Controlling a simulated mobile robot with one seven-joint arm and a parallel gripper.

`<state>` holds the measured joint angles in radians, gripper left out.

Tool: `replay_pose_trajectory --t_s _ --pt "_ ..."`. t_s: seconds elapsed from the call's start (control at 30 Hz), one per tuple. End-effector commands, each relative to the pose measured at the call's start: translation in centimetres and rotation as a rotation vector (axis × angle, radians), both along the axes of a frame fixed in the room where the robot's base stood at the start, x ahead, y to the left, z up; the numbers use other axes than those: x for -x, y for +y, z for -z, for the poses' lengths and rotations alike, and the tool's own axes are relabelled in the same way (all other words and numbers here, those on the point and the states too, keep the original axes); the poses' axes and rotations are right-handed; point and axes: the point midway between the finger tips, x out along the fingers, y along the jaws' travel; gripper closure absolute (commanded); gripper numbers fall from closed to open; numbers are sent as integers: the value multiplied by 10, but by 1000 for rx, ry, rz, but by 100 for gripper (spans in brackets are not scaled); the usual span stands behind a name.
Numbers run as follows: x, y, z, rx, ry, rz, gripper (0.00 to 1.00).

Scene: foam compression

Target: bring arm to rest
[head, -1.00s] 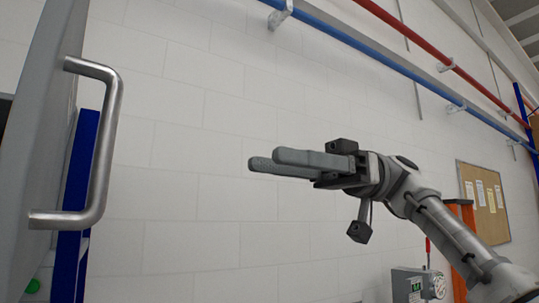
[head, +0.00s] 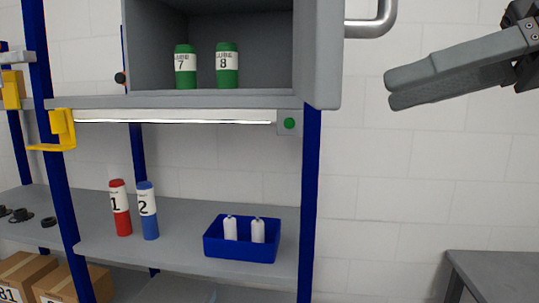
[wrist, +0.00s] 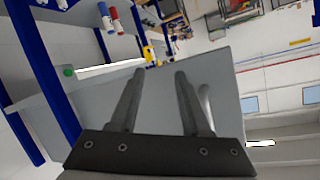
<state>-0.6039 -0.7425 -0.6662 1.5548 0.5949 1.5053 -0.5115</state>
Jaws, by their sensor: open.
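My gripper (head: 390,90) is at the upper right of the head view, raised in front of the white wall, just right of the open cabinet door (head: 322,60) and below its metal handle (head: 372,22). Nothing is between its fingers. In the wrist view the two fingers of my gripper (wrist: 160,75) stand apart, with the grey door panel (wrist: 222,85) behind them. The fingers look close to the door, but I cannot tell the exact gap. The rest of my arm is mostly outside the head view.
Green bottles 7 (head: 185,68) and 8 (head: 227,66) stand in the cabinet. Red bottle 1 (head: 120,210), blue bottle 2 (head: 148,212) and a blue bin (head: 240,248) with white bottles are on the shelf (head: 180,222) below. A grey table (head: 495,262) stands lower right.

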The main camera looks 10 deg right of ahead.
Motion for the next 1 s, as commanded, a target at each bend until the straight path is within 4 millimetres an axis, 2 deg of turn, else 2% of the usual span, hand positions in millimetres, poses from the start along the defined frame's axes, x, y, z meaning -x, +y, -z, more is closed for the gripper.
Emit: replay_pose_trajectory --t_s 0.03,0.1,0.17,0.3,0.5,0.6,0.7,0.77,1.0 --pt "-8 14 25 39 63 52 53" --pt "-19 30 58 93 139 128 53" --pt "-27 41 89 145 198 194 53" --pt "-41 57 166 277 317 354 53" --pt "-43 55 275 480 431 560 53" --pt "-39 49 315 562 460 630 53" --pt "-34 42 341 617 476 675 53" --pt "-32 40 350 637 482 690 53" --pt "-31 38 358 654 485 702 53"
